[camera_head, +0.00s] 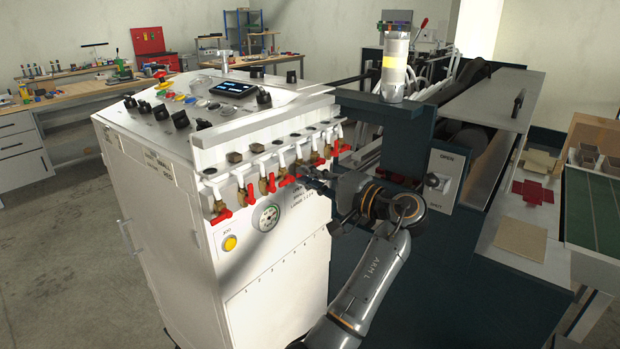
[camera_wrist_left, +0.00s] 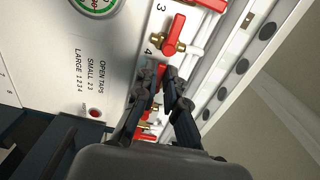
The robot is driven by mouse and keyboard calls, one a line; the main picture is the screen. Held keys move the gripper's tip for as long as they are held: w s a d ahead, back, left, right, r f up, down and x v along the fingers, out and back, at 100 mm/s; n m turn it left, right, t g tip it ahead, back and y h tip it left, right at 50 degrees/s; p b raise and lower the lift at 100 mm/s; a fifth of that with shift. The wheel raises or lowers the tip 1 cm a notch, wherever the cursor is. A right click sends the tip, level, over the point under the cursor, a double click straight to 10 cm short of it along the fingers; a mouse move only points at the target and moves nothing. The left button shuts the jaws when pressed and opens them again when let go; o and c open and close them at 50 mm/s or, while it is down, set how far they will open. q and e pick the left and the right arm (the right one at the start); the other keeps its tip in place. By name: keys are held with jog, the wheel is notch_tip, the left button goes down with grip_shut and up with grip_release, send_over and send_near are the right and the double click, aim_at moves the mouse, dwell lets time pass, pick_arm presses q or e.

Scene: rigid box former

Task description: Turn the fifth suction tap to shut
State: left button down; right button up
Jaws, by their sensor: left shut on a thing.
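A row of brass suction taps with red handles runs along the upper edge of the white cabinet (camera_head: 285,240) in the head view. The nearest tap handle (camera_head: 222,215) is at the row's left end. My left gripper (camera_head: 310,180) reaches in from the right at the middle of the row, by about the fifth tap. In the left wrist view my left gripper (camera_wrist_left: 161,82) is shut on a red tap handle, mostly hidden between and behind the fingers. A neighbouring tap with a red handle (camera_wrist_left: 175,32) stands apart above it, near the printed "4". My right gripper is not in view.
Neighbouring taps sit close on both sides of the gripper. A round gauge (camera_head: 266,216) and a yellow button (camera_head: 230,242) are on the cabinet front below. Open floor lies left of the cabinet.

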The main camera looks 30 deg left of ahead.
pick_arm(q)
jog(key=c, duration=1.4)
grip_release()
jog(key=shift+a, duration=0.15)
jog(key=d, duration=0.8)
jog(key=s+d, duration=0.1)
jog(key=d, duration=0.3)
jog(key=shift+w, duration=0.1)
